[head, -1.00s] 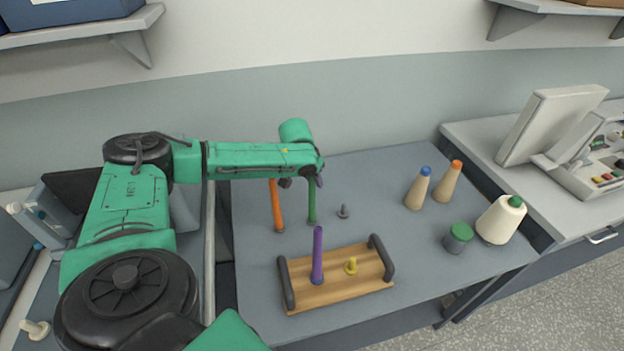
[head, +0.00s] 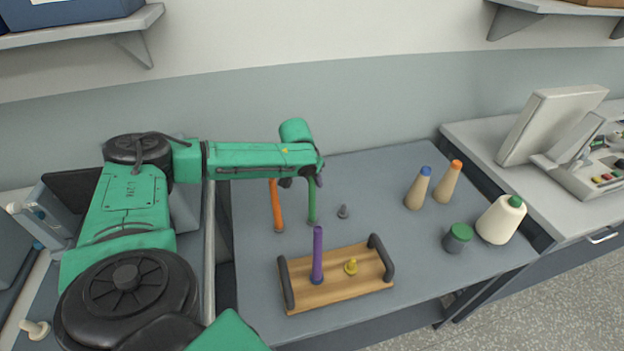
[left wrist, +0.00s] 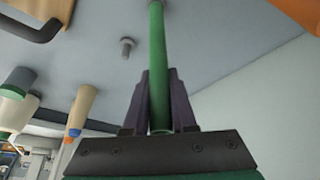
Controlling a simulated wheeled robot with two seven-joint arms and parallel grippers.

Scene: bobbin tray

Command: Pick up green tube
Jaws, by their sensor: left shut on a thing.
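The green tube (head: 312,203) stands upright on the grey table, behind the wooden tray. My left gripper (head: 315,181) is over its top end, mostly hidden by my own arm in the head view. In the left wrist view, the two dark fingers of my left gripper (left wrist: 159,100) are shut on the green tube (left wrist: 157,50), one on each side. My right gripper does not show.
An orange tube (head: 277,208) stands just left of the green one, and a small grey peg (head: 343,212) to its right. A wooden tray (head: 296,299) with dark handles holds a purple tube (head: 318,255) and a yellow peg (head: 351,267). Cones and spools stand at the right.

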